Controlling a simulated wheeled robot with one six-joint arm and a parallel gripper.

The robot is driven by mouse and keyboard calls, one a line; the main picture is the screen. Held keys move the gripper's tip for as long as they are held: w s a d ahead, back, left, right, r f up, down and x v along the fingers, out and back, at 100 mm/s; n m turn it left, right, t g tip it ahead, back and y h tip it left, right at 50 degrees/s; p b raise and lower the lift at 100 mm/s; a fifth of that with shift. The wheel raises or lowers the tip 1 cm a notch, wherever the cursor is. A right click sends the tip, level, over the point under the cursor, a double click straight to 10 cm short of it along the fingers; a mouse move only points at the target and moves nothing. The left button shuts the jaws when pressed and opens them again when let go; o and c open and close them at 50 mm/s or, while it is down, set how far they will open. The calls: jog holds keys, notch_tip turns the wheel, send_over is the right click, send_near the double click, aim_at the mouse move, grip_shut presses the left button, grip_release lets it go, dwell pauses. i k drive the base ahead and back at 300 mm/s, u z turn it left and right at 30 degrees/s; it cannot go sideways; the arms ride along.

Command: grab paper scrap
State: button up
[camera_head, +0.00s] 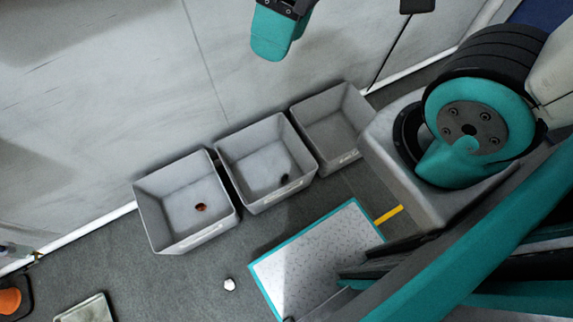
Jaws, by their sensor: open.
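A small crumpled white piece (229,284), which looks like the paper scrap, lies on the dark grey floor. It is in front of the grey bins and left of a white speckled board with a teal edge. Nothing touches it or covers it. A teal and black part of my arm shows at the top of the view, far from the scrap.
Three grey bins stand along the wall. The left bin (163,227) holds a small copper-brown piece (201,208), the middle bin (244,194) a small black piece (285,178). The right bin (323,132) looks empty. A speckled board (305,265) lies right of the scrap.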

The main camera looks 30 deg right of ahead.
aim_at(229, 284)
jog(key=z, duration=0.05)
jog(key=k, duration=1.15)
jog(key=u, duration=1)
